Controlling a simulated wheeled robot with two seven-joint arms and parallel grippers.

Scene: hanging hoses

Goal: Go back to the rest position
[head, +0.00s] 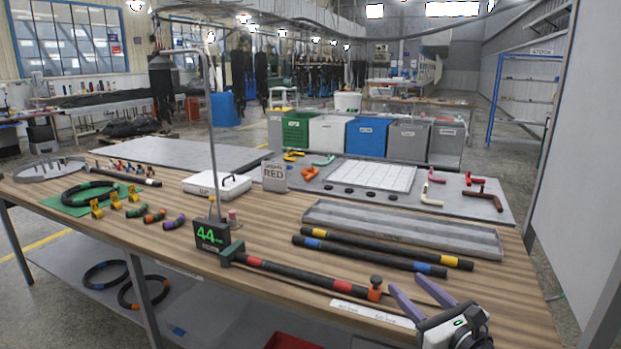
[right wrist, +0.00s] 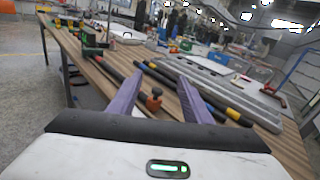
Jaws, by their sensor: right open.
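My right gripper (head: 424,300) is at the lower right of the head view, over the front right part of the wooden table (head: 260,222). Its two purple fingers are spread apart and nothing is between them. The fingers also show in the right wrist view (right wrist: 160,95). A black hose with red bands (head: 300,273) lies along the table's front edge, its orange knob (head: 375,288) just left of the fingers in the head view. I cannot tell whether the fingers touch anything. My left gripper is in neither view.
Two more black hoses (head: 370,255) lie behind the banded one, with a grey tray (head: 400,229) beyond. A green "44" display (head: 211,236) stands at the table's front. A thin post (head: 212,130) rises behind it. A pale panel (head: 575,130) stands at the right.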

